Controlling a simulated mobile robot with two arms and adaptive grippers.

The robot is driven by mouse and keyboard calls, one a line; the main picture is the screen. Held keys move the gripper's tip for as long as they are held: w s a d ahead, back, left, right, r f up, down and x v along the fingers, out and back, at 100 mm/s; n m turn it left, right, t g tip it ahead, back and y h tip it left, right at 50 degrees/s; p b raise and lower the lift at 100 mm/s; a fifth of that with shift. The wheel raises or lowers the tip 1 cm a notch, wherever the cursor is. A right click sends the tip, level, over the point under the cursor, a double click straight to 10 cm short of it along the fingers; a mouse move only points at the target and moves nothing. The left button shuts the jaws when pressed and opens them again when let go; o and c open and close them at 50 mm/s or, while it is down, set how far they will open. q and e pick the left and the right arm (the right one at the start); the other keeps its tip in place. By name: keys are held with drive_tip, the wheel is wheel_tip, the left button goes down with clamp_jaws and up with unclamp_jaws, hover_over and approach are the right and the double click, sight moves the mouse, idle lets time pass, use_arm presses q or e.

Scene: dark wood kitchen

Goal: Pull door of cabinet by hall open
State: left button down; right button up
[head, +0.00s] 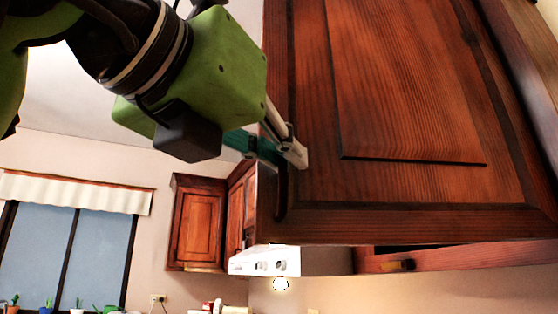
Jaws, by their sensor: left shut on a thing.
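The dark wood cabinet door (410,90) fills the upper right of the head view, close to me, with a raised panel. A dark curved handle (283,195) runs along its left edge. My left gripper (280,155), on a green wrist, comes in from the upper left. Its fingers are shut on the door handle, and they cover the handle's upper part. I cannot tell surely how far the door stands from its cabinet frame. My right gripper is out of view.
Another wood cabinet (197,225) hangs on the far wall. A white range hood (265,262) shows below the door's left corner. A wood front with a small handle (398,265) lies below the door. A window (65,255) is at the left.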

use_arm(q)
drive_tip(key=c, duration=2.2)
unclamp_jaws()
drive_tip(key=shift+s+r, duration=0.1)
drive_tip(key=shift+r, duration=0.1)
drive_tip(key=shift+d, duration=0.1)
drive_tip(key=shift+f, duration=0.1)
drive_tip(key=v, duration=1.2)
